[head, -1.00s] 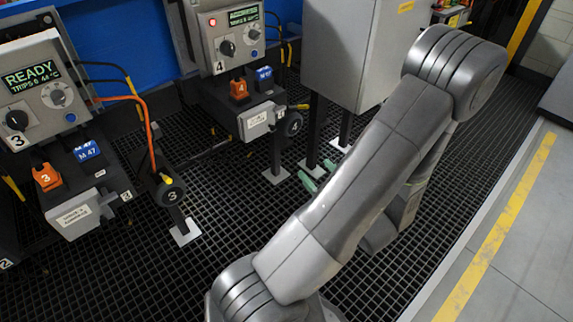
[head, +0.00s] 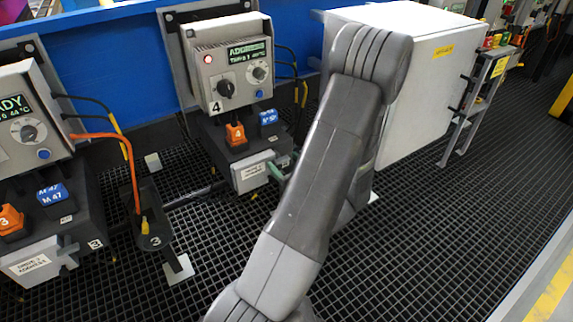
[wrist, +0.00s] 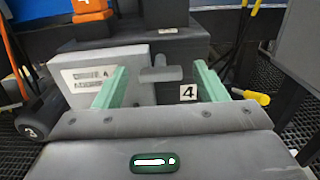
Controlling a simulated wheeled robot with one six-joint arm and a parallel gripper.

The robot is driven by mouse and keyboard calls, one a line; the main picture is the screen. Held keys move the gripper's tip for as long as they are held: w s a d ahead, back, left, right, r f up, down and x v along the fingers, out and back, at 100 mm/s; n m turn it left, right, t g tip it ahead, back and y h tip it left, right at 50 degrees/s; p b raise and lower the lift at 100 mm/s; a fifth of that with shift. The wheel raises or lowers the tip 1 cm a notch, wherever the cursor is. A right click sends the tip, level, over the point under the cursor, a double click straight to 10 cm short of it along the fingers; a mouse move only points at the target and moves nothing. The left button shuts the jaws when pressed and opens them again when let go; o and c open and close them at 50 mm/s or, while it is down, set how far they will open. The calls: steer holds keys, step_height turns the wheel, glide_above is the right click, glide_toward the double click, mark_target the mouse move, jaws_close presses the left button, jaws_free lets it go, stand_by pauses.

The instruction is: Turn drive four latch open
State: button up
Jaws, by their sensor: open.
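The drive four unit (head: 230,75) stands left of centre in the head view, with a red lamp and a lit display. Below it is a pale address box (head: 250,175), which also shows in the wrist view (wrist: 85,58). The latch (wrist: 160,74), a grey T-shaped handle, projects from the box's right side, left of a "4" label (wrist: 188,92). My gripper (wrist: 159,68) is open, with one green finger on each side of the latch and visible gaps to it. In the head view one green finger shows beside the address box; my arm hides the rest.
An orange tag (head: 235,134) and a blue tag (head: 268,122) sit above the address box. Drive three's connector (head: 150,235), with an orange cable, stands at the left. A large grey cabinet (head: 430,85) is close to the right of my arm. The grating in front is clear.

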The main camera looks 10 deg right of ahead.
steer(key=c, duration=1)
steer(key=shift+m+p, duration=0.3)
steer(key=m+p, duration=0.3)
steer(key=m, duration=0.1)
steer(key=m+p, duration=0.3)
steer(key=m, duration=0.2)
steer(key=m+p, duration=0.4)
steer(key=shift+d, duration=0.25)
steer(key=shift+f+m+p, duration=0.15)
steer(key=shift+m+p, duration=0.8)
steer(key=shift+m, duration=1.15)
